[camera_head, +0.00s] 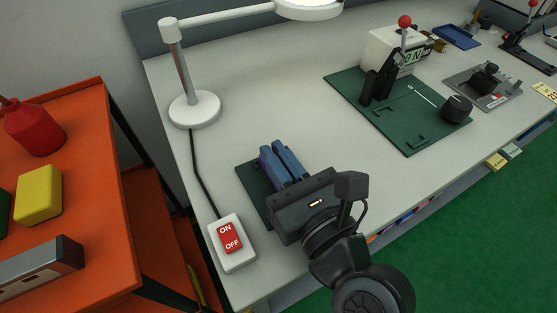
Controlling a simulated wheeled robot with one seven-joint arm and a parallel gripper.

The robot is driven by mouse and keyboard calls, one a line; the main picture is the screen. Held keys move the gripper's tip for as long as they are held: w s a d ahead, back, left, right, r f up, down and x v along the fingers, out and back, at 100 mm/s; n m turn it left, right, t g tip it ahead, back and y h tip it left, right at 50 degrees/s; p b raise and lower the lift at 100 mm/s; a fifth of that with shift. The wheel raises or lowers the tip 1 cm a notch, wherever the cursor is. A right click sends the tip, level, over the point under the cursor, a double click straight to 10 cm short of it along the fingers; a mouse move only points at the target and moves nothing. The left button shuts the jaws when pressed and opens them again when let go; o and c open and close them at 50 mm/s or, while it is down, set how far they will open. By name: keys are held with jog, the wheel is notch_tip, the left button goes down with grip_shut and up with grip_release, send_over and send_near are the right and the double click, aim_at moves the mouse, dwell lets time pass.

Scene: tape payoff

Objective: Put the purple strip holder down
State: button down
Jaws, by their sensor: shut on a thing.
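My gripper (274,149) reaches over the near left part of the workbench, its two blue fingers pointing away from its black body. The fingers are close together, shut on the purple strip holder. I cannot tell whether the holder touches the mat.
A white ON/OFF switch box (235,258) sits close to the left of my gripper, its cable running to a white lamp (194,110). A larger green mat (408,138) with a black-and-white device lies to the right. An orange cart (101,240) stands left. The bench (260,90) between is clear.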

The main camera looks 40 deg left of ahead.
jog(key=shift+f, duration=0.2)
jog(key=c, duration=1.2)
grip_release()
jog(key=shift+c, duration=0.2)
jog(key=v, duration=1.2)
jog(key=shift+b, duration=0.4)
